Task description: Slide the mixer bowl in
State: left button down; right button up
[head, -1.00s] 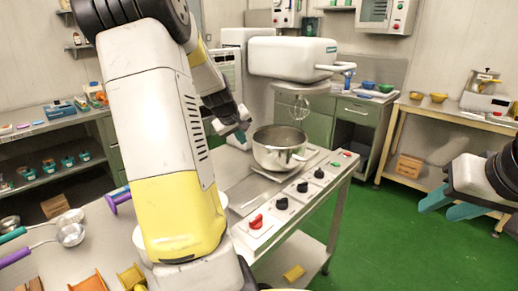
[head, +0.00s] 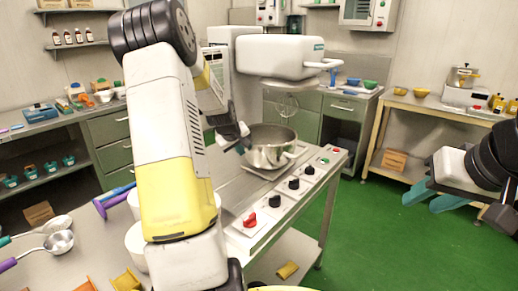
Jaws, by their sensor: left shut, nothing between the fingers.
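My left arm hides part of the mixer's base and column. My right gripper (head: 432,195) is at the right, with its teal fingers apart and empty, far from the bowl.
A control panel with a red knob (head: 250,220) and black knobs runs along the counter's right edge. Ladles (head: 60,242) and orange scoops (head: 128,280) lie at the left front. Green floor (head: 390,240) is open between the counter and the right-hand table.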

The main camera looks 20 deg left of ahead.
pick_arm(q)
jog(key=shift+w+d, duration=0.3)
jog(key=shift+w, duration=0.1)
